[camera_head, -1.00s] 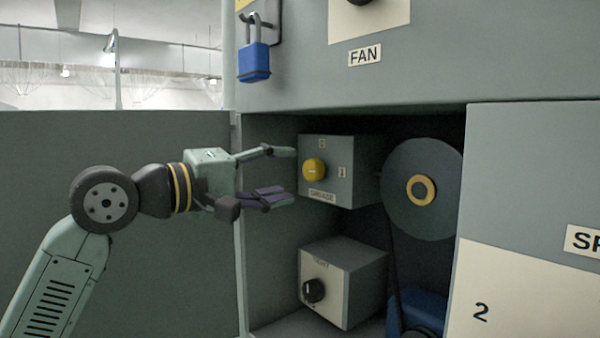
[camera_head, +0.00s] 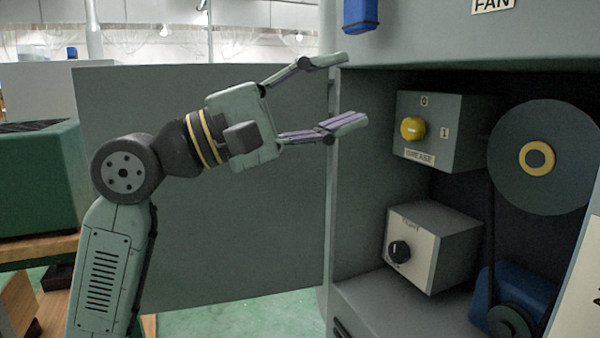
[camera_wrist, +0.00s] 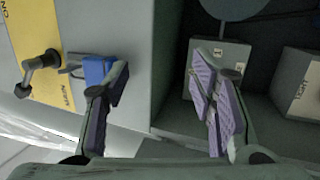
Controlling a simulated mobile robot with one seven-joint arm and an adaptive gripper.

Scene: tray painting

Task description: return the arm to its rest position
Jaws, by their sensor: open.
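My gripper (camera_head: 346,92) is open, its two fingers spread wide with nothing between them. In the head view it is raised at the upper middle, in front of the open grey panel and left of the cabinet opening. It is apart from the grease box (camera_head: 440,132) with its yellow knob (camera_head: 413,128). My gripper also shows in the wrist view (camera_wrist: 160,95), where one finger overlaps the blue padlock (camera_wrist: 97,70) and the other overlaps the grease box (camera_wrist: 212,58). I cannot tell from that view whether they touch.
A second box with a black knob (camera_head: 399,251) sits below the grease box. A grey wheel (camera_head: 569,158) and a blue motor (camera_head: 527,292) stand to the right. The open panel (camera_head: 240,240) is behind my arm. A green machine (camera_head: 40,180) stands at the left.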

